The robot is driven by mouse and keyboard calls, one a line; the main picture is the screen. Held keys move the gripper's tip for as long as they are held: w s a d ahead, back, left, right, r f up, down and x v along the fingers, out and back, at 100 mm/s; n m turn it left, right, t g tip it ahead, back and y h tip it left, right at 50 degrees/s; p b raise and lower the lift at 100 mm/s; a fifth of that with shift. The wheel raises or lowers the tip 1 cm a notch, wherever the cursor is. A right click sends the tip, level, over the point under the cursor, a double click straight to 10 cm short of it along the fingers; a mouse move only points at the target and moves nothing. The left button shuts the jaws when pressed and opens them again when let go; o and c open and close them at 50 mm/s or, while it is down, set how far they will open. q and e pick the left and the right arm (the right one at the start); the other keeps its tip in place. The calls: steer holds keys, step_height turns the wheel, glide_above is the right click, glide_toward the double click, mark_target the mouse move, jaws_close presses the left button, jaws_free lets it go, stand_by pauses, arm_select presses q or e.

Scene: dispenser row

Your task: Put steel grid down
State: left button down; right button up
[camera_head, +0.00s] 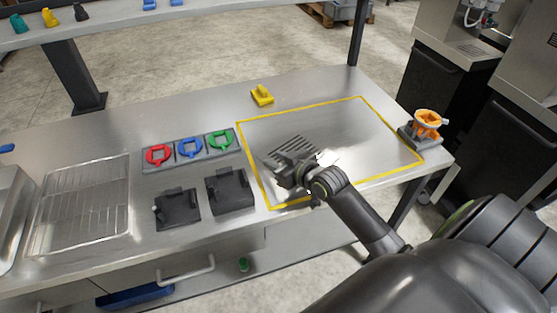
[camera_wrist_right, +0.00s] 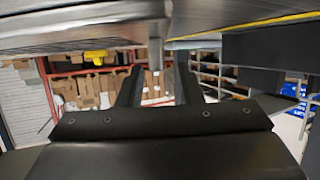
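The steel grid (camera_head: 292,147), a small slatted metal piece, shows inside the left part of the yellow outline (camera_head: 356,99) on the steel counter. It looks flat and at counter level. My right gripper (camera_head: 290,173) is at its near side and partly hides it. In the right wrist view, the two dark fingers (camera_wrist_right: 158,75) stand apart, with a narrow metal tab (camera_wrist_right: 155,52) between them and visible gaps beside it. The gripper looks open around this tab. My left gripper is out of view.
Left of the outline are red (camera_head: 158,156), blue (camera_head: 190,147) and green (camera_head: 220,140) ring pieces and two black holders (camera_head: 230,190). A yellow piece (camera_head: 262,96) stands behind; an orange device (camera_head: 427,124) stands right. A wire rack (camera_head: 84,205) lies left. The outline's right part is clear.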

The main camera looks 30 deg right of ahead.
steer(key=shift+s+f, duration=0.3)
steer(key=shift+f, duration=0.5)
steer(key=shift+r+p, duration=0.3)
steer(key=shift+p, duration=0.05)
steer(key=shift+r, duration=0.15)
steer(key=v, duration=0.5)
steer(key=r+v, duration=0.1)
steer(key=v, duration=0.5)
steer(key=shift+d+r, duration=0.1)
steer(key=shift+d, duration=0.05)
